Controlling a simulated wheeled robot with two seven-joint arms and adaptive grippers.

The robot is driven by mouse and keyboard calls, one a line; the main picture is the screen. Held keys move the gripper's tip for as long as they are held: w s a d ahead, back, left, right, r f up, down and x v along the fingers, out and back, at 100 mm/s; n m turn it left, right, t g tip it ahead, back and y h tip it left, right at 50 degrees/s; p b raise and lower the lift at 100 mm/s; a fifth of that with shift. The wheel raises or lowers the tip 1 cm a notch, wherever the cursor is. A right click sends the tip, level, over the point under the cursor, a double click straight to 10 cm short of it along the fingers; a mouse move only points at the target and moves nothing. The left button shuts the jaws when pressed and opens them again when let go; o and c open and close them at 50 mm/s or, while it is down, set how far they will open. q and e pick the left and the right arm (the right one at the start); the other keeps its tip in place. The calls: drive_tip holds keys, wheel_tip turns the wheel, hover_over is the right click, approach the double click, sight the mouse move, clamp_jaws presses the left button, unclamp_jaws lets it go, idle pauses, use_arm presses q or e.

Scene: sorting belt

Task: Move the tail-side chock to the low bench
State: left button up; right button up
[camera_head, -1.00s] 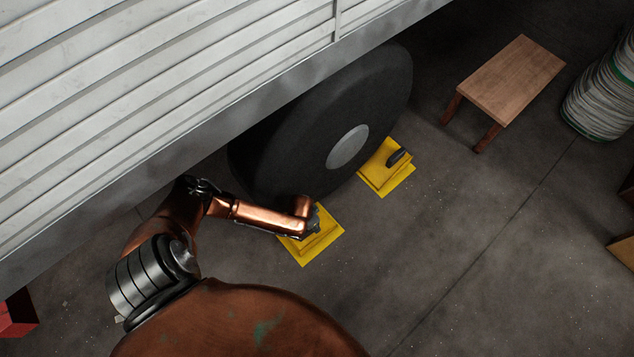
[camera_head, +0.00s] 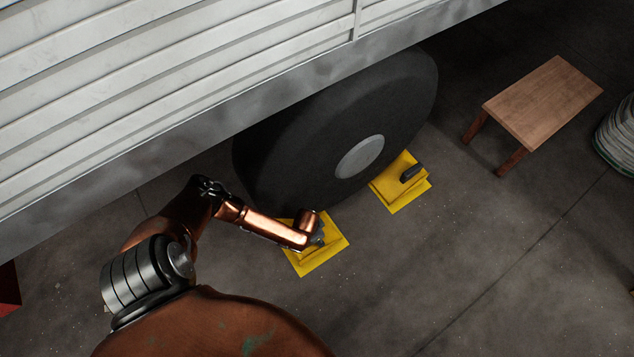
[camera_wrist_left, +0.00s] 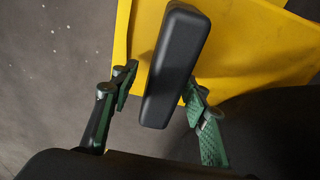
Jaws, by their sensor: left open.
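Two yellow chocks with black handles sit on the floor by the big dark wheel (camera_head: 330,130). The nearer chock (camera_head: 320,262) is at the wheel's lower left side, and the other chock (camera_head: 395,194) is to its right. My left gripper (camera_head: 318,232) is over the nearer chock and hides its handle in the head view. In the left wrist view, the open green fingers of my left gripper (camera_wrist_left: 162,88) stand on either side of the black handle (camera_wrist_left: 178,60), with a gap visible on the left. Yellow chock body (camera_wrist_left: 250,45) shows behind it. My right gripper is not in view.
The low wooden bench (camera_head: 543,101) stands at the upper right, its top bare. A white ribbed trailer side (camera_head: 150,90) overhangs the wheel. A striped round stack (camera_head: 617,138) is at the right edge. The floor between chocks and bench is clear.

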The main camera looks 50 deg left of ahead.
use_arm(q)
clamp_jaws()
idle(0.4)
idle(0.8)
